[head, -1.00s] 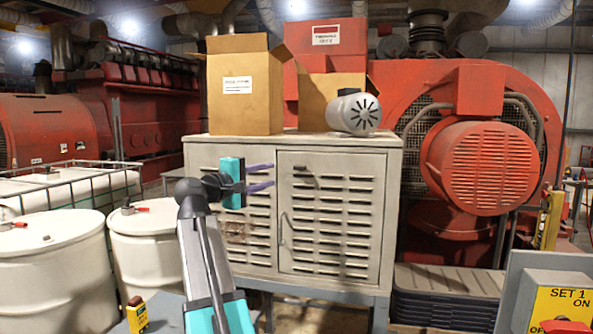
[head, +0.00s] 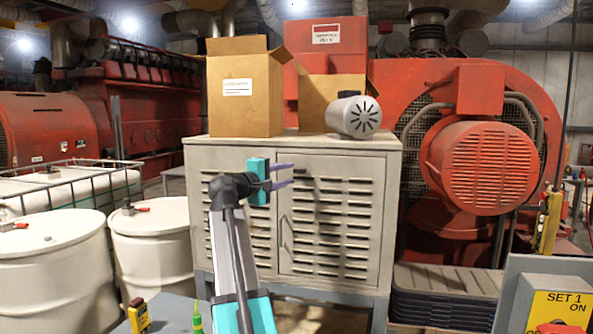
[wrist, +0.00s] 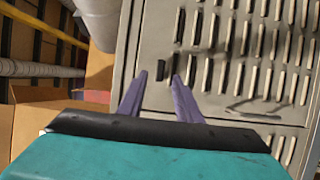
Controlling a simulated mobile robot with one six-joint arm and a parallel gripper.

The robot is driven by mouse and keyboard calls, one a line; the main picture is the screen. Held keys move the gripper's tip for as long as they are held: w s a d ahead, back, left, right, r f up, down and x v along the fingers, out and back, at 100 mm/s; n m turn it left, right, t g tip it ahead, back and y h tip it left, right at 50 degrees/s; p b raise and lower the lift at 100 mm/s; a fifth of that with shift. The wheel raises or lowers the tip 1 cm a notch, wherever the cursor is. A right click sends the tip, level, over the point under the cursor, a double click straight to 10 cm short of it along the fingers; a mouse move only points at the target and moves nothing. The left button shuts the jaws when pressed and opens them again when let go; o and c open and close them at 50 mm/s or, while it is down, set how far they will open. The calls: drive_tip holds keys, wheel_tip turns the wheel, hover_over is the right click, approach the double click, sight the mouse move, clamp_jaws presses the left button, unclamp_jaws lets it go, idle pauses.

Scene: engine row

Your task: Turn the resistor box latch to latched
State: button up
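The resistor box (head: 230,155) is a beige metal cabinet with louvered doors, standing in the middle of the head view. A small dark piece that looks like the latch (wrist: 160,70) is near the upper left corner of its right door. In the wrist view this piece lies just beyond and between my fingertips, with its long side running across the door. My gripper (head: 291,174) is teal with two purple fingers, also seen in the wrist view (wrist: 160,77). The fingers are apart and empty, pointing at the door. I cannot tell whether they touch it.
A thin curved door handle (head: 284,232) is lower on the right door. Cardboard boxes (head: 240,105) and a grey motor (head: 345,115) sit on top of the cabinet. White drums (head: 50,265) stand at the left. A yellow switch panel (head: 560,305) is at the lower right.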

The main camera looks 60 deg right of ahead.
sight(298, 171)
drive_tip(key=shift+s+d+p, duration=0.15)
drive_tip(key=shift+d+p, duration=0.15)
drive_tip(key=shift+d, duration=1.05)
drive_tip(key=shift+s+d+p, duration=0.1)
drive_tip(key=shift+d+p, duration=0.2)
drive_tip(key=shift+d, duration=1)
drive_tip(key=shift+c, duration=0.4)
